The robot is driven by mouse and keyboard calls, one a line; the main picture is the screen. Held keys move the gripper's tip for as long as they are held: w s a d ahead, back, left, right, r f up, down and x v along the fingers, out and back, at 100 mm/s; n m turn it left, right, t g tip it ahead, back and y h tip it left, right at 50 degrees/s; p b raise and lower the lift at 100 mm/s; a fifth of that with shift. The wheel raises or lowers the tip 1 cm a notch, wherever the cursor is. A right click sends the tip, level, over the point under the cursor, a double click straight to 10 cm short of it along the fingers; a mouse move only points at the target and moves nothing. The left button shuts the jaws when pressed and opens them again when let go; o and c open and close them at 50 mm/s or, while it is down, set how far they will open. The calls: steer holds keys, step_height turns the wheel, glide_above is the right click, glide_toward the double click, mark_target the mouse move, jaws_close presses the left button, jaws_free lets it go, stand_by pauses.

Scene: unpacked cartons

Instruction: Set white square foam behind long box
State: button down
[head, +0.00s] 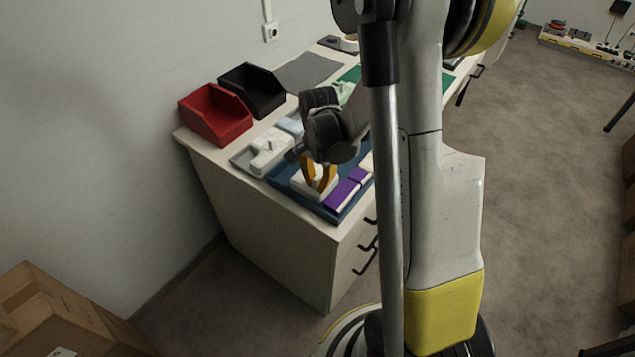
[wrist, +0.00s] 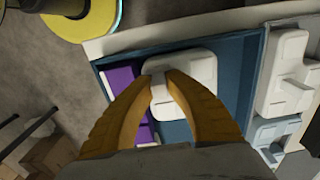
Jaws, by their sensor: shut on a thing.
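The white square foam (head: 313,187) is a pale block with rounded corners and a raised tab. It is at the blue tray (head: 283,188), near its front-left part in the head view. My gripper (head: 320,184) has orange fingers shut on its tab; the foam also shows in the wrist view (wrist: 190,71) between and beyond the fingertips (wrist: 160,80). A long purple-and-white box (head: 343,194) lies to the right of the foam in the head view. In the wrist view, the purple box (wrist: 122,80) is left of the foam. Whether the foam touches the tray floor is unclear.
A grey tray (head: 240,160) with white foam pieces (head: 270,151) lies beside the blue tray. A red bin (head: 214,114) and a black bin (head: 252,90) stand by the wall. Bare blue floor shows in the wrist view (wrist: 232,75) beside the foam.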

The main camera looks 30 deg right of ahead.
steer(key=shift+f+b, duration=0.7)
steer(key=shift+f, duration=0.15)
steer(key=c, duration=1.4)
jaws_free()
steer(key=shift+r, duration=0.1)
steer(key=shift+r, duration=0.1)
step_height(320, 180, up, 12)
steer(key=shift+f, duration=0.1)
steer(key=s+a+r+n+t, duration=0.2)
steer(key=s+a+n, duration=0.1)
steer(key=a+n, duration=0.1)
steer(key=s+a+r+n+t, duration=0.2)
steer(key=s+a+r+n, duration=0.1)
steer(key=s+a+n, duration=0.1)
steer(key=s+a+r+n+t, duration=0.2)
steer(key=s+a+r+n, duration=0.1)
steer(key=s+a+n, duration=0.1)
steer(key=shift+a+r+n+t, duration=0.15)
steer(key=shift+a+n+t, duration=0.25)
steer(key=shift+a+n, duration=0.5)
